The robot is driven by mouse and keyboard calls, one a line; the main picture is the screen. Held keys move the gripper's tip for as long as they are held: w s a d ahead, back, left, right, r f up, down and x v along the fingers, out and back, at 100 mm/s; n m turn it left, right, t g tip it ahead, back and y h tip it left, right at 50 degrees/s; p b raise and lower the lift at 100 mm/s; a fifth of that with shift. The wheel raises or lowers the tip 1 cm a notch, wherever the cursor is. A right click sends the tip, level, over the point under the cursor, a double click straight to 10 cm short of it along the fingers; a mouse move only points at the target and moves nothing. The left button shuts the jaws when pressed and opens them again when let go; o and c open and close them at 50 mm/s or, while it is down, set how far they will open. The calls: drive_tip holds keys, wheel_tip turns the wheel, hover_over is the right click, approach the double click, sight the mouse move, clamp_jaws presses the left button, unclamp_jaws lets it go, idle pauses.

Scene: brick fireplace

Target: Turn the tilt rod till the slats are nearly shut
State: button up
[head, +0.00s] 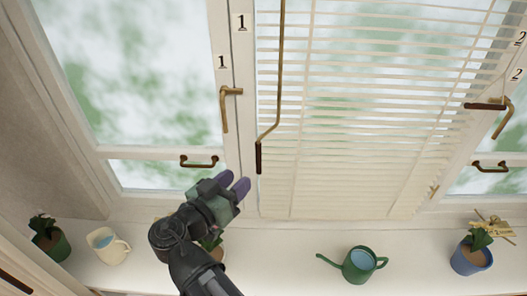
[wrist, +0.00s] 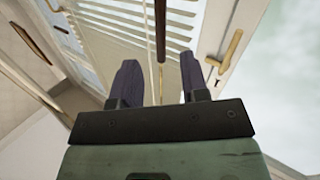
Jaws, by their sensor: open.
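The tilt rod (head: 280,60) is a thin brass rod hanging in front of the blind's left side. It cranks to the left low down and ends in a dark brown grip (head: 259,157). The pale slats (head: 370,75) show gaps with green and white outside visible; the lower ones look closer together. My gripper (head: 232,184) is open, just below and left of the grip in the head view. In the wrist view, the dark grip (wrist: 160,28) lines up with the space between my gripper's purple fingers (wrist: 158,68), neither of which visibly touches it.
Brass window handles (head: 227,105) and (head: 502,108) flank the blind. The sill (head: 300,270) holds a cream jug (head: 108,246), a green watering can (head: 359,265), a plant in a green pot (head: 51,243) and one in a blue pot (head: 470,258). Another plant is partly hidden behind my arm.

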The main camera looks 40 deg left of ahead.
sight(257, 160)
drive_tip(key=shift+m, duration=0.9)
drive_tip(key=w, duration=0.3)
drive_tip(key=w+a, duration=0.1)
drive_tip(key=w, duration=0.6)
drive_tip(key=shift+w+a+r, duration=0.3)
drive_tip(key=shift+w+a, duration=0.1)
drive_tip(key=shift+c, duration=0.3)
clamp_jaws()
